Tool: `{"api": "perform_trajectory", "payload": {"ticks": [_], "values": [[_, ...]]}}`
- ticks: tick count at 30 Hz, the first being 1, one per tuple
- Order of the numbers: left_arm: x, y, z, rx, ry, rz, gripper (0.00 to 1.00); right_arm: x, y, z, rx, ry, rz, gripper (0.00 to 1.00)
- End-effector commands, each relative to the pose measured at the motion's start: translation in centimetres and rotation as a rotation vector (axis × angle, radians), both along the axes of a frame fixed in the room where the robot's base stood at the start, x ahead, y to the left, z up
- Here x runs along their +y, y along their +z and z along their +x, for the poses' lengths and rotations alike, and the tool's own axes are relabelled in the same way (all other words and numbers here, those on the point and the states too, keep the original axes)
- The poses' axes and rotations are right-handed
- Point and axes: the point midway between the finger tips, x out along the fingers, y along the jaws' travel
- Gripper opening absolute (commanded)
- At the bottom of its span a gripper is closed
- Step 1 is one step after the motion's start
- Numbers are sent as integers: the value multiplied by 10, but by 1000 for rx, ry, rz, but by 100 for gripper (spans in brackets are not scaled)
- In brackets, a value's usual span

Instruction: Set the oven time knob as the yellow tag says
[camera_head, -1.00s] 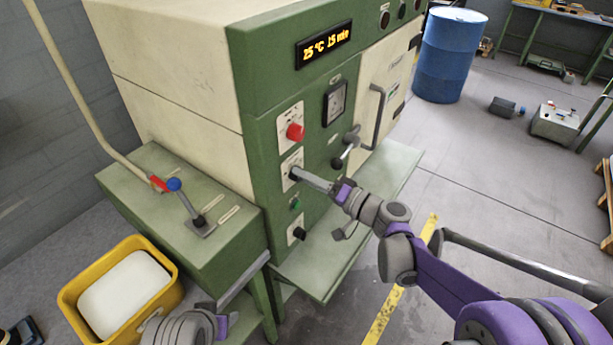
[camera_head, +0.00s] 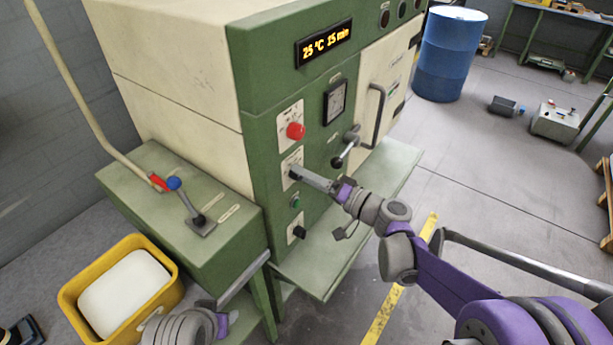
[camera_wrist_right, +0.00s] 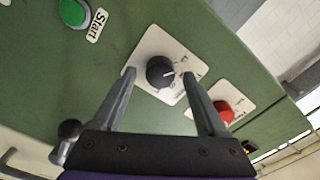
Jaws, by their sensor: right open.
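The green and cream oven (camera_head: 262,120) has a display (camera_head: 324,45) reading 25 °C 15 min. A black knob (camera_wrist_right: 159,72) with a white pointer line sits on a white plate (camera_wrist_right: 148,45); the plate's lettering is too small to read. My right gripper (camera_wrist_right: 158,73) is open, with one finger on each side of this knob and gaps showing. In the head view the right gripper (camera_head: 297,174) reaches the middle plate and mostly hides the knob. My left gripper (camera_head: 245,278) is low beside the green side table; its opening is unclear. I see no yellow tag.
Above is a red knob (camera_head: 295,131); below are a green button (camera_head: 295,203) and another black knob (camera_head: 299,232). A door lever (camera_head: 346,152) stands out close to my right gripper. A shelf (camera_head: 345,250) juts out below. A yellow bin (camera_head: 70,300) stands at left.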

Motion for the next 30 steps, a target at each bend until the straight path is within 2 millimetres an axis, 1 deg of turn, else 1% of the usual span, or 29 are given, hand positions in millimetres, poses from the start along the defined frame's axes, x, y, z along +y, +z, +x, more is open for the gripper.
{"api": "perform_trajectory", "payload": {"ticks": [5, 12, 16, 21, 30], "values": [[0, -5, -2, 3, 0, 0, 50, -20, -1, -14, 1, -4, 0, 75], [0, -12, -5, 9, 0, 0, 50, -60, -2, -43, 2, -5, -1, 75], [0, -14, -5, 10, 0, 0, 50, -76, -1, -54, 1, -4, -1, 75], [0, -16, -6, 11, 0, 0, 50, -85, -1, -62, 0, -1, 0, 75], [0, -15, -6, 11, 0, 0, 50, -86, 0, -63, 0, 0, 0, 75]]}}
